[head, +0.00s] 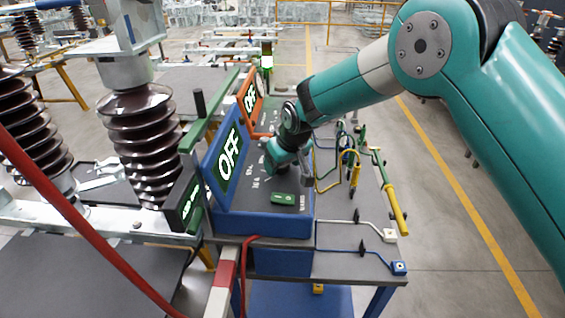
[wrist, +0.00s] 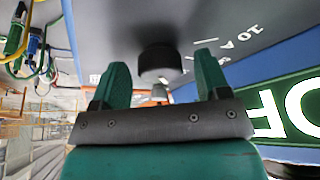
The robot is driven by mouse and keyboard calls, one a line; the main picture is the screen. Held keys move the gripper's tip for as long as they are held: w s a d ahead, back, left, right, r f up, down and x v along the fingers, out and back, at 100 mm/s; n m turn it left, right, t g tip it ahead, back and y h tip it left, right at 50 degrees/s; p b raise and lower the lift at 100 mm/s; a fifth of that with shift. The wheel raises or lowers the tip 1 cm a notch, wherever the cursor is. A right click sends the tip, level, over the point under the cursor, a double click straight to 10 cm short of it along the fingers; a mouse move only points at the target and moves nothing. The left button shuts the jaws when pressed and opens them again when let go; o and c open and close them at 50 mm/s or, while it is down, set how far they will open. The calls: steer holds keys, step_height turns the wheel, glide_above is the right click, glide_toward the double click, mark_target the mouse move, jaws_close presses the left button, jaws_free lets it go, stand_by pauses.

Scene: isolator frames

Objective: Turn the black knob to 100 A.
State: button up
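The black knob (wrist: 159,62) stands out from the dark panel in the wrist view, beyond my fingertips and roughly centred between them. My gripper (wrist: 158,82) is open, with its two green fingers apart and nothing between them. White scale marks, including "10 A", are printed on the panel beside the knob. The knob's pointer and its present setting cannot be made out. In the head view my gripper (head: 285,160) is over the panel of the blue box (head: 265,222), and my arm hides the knob.
A blue-framed "OFF" display (head: 229,158) stands left of my gripper, with an orange-framed "OFF" display (head: 250,98) behind it. A green button (head: 284,198) sits on the near panel. Coloured cables (head: 350,165) and a yellow-handled tool (head: 396,208) lie to the right. Brown insulators (head: 142,135) stand left.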

steer(key=b+v, duration=0.4)
steer(key=v, duration=1.3)
steer(key=shift+r+b, duration=0.2)
steer(key=shift+b, duration=0.15)
steer(key=shift+s+d, duration=0.1)
steer(key=shift+s, duration=0.05)
steer(key=s+d+g, duration=0.1)
steer(key=s+d, duration=0.3)
steer(key=s, duration=0.6)
steer(key=s+d+f+g+y, duration=0.1)
steer(key=s+d, duration=0.3)
steer(key=s, duration=0.6)
steer(key=s+d+f+g, duration=0.1)
steer(key=s+d, duration=0.4)
steer(key=s, duration=0.5)
steer(key=shift+f+g+y, duration=0.15)
steer(key=shift+g+y, duration=0.15)
